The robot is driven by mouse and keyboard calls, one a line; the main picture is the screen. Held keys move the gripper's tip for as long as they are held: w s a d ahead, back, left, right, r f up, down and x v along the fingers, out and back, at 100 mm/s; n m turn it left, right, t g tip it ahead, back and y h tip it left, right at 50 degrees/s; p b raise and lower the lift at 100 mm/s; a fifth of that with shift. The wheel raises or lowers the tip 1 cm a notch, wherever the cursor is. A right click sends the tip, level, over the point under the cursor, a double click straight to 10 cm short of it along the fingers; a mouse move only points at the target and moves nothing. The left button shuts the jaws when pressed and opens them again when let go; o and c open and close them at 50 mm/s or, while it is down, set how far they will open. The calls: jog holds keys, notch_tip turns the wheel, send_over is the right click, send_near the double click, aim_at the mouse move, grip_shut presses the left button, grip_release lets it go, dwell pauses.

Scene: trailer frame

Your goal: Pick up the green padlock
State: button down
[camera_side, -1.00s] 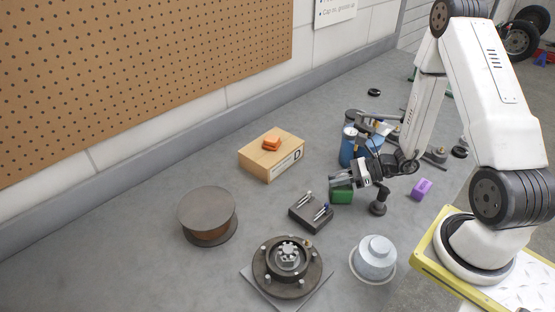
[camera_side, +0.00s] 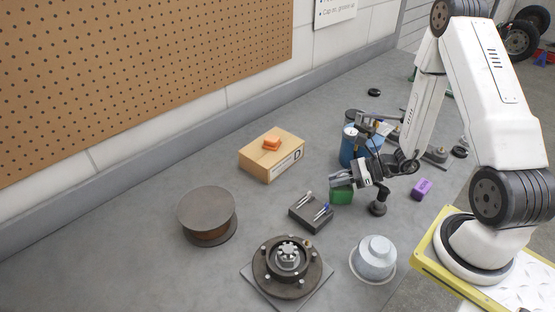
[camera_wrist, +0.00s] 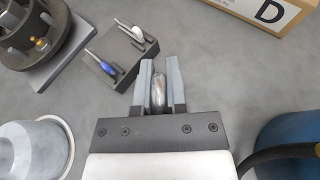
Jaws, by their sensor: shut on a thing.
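The green padlock (camera_side: 342,197) is on the grey bench, just below my fingertips in the side view. My gripper (camera_side: 340,179) reaches in from the right, tilted down, and hides part of the padlock's top. In the wrist view my gripper (camera_wrist: 159,76) has its two grey fingers shut on the padlock's silver shackle (camera_wrist: 158,93). The green body does not show in the wrist view. I cannot tell any gap between the padlock and the bench.
A dark block with pens (camera_side: 311,212) stands close to the left. A blue container (camera_side: 348,150) stands behind, a grey metal cup (camera_side: 375,258) in front. A purple block (camera_side: 421,189) lies right; a cardboard box (camera_side: 272,163) with an orange item (camera_side: 271,143) stands back left.

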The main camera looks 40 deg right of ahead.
jog(key=shift+w+r, duration=0.1)
jog(key=shift+r, duration=4.85)
